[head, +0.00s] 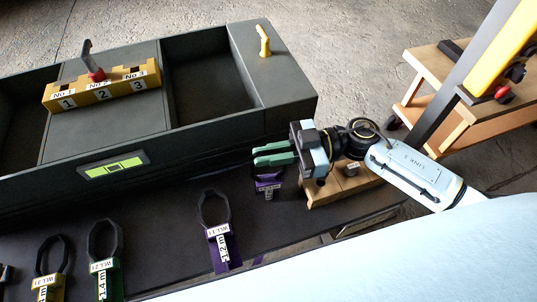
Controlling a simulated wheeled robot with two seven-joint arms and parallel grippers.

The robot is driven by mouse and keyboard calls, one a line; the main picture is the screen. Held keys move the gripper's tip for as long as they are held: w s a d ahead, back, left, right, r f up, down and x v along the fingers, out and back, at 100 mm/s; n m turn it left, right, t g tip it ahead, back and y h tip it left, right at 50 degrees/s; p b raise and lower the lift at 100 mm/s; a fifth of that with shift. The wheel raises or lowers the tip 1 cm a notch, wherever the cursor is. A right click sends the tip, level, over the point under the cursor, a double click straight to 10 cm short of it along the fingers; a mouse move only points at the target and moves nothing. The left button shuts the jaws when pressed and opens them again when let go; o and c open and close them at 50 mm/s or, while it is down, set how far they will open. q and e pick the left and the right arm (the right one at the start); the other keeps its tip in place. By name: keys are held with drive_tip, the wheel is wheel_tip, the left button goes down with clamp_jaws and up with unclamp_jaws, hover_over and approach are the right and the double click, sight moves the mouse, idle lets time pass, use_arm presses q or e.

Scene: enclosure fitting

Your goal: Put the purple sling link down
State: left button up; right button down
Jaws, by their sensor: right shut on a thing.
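My right gripper (272,153), with green fingers, reaches in from the right above the dark bench and is shut on a purple sling link (268,182). The link shows just below the fingers, with a small white label. Its upper part is hidden by the fingers, and I cannot tell whether its lower end touches the bench. A second purple sling (222,250), with a black loop and a 1.2 m label, lies on the bench to the lower left. My left gripper is not in view.
A green sling (108,280) and a yellow sling (48,285) lie at the lower left. A dark enclosure (105,168) with a numbered yellow block (100,94) stands behind. A wooden block (345,183) is by my right wrist. A wooden cart (450,125) stands at right.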

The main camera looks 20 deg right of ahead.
drive_tip(key=shift+f, duration=0.25)
drive_tip(key=c, duration=1.5)
unclamp_jaws()
drive_tip(key=shift+r, duration=0.15)
drive_tip(key=shift+d+r, duration=0.1)
drive_tip(key=shift+d, duration=0.15)
drive_tip(key=s+d, duration=0.1)
drive_tip(key=d, duration=1)
drive_tip(key=shift+d, duration=0.25)
drive_tip(key=shift+r, duration=0.1)
